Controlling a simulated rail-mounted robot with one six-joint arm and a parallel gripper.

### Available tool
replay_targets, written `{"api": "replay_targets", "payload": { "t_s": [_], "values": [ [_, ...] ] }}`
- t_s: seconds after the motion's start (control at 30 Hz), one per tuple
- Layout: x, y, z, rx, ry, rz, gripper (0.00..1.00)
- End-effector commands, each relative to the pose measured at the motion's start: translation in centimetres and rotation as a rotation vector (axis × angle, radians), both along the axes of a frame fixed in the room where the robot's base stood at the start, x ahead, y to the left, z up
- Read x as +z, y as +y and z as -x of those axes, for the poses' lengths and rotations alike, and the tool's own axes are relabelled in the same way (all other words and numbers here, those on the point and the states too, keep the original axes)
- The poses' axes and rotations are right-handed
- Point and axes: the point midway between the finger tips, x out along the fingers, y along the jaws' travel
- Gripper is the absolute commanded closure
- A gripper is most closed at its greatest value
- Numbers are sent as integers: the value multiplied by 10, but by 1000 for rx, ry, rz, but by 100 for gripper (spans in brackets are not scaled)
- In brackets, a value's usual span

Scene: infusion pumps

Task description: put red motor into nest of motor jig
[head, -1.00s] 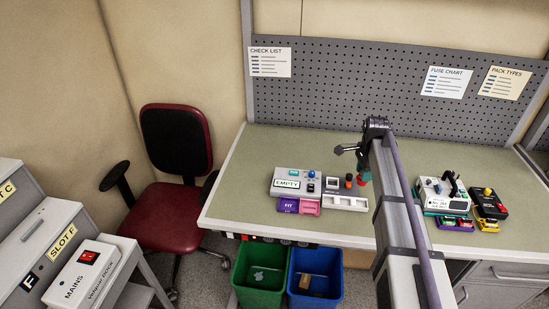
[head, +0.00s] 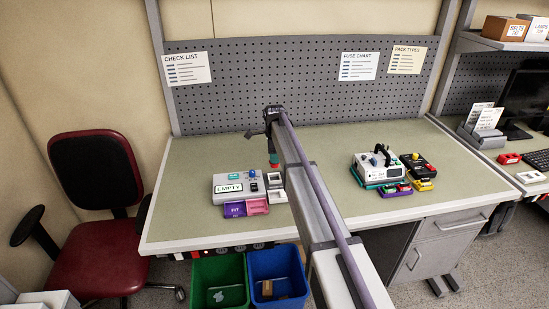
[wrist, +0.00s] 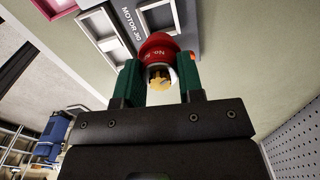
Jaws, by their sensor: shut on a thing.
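My gripper (wrist: 158,85) is shut on the red motor (wrist: 157,52), held between its two green fingers in the wrist view. The motor's red body points away from the wrist, and a yellowish end with a white rim faces the camera. The grey motor jig (wrist: 128,32), lettered MOTOR JIG, lies beyond the motor, with a white-framed square recess (wrist: 160,12) at the top edge. In the head view, my gripper (head: 273,158) hangs at the right back of the jig units. My arm hides part of this area, and the gap below the motor cannot be judged.
A grey box with an EMPTY label (head: 228,188) and purple and pink trays (head: 234,209) stand left of my gripper. A white device (head: 377,172) and a black box (head: 420,166) stand to the right. Green (head: 219,284) and blue (head: 277,279) bins are below the bench front.

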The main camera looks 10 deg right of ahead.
Motion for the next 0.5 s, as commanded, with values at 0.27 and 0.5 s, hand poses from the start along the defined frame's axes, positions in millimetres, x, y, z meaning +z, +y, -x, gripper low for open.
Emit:
{"api": "replay_targets", "payload": {
  "t_s": [0.27,0.5],
  "values": [
    [-36,0,0,1,0,0,92],
    [-48,0,0,2,0,0,92]
  ]
}}
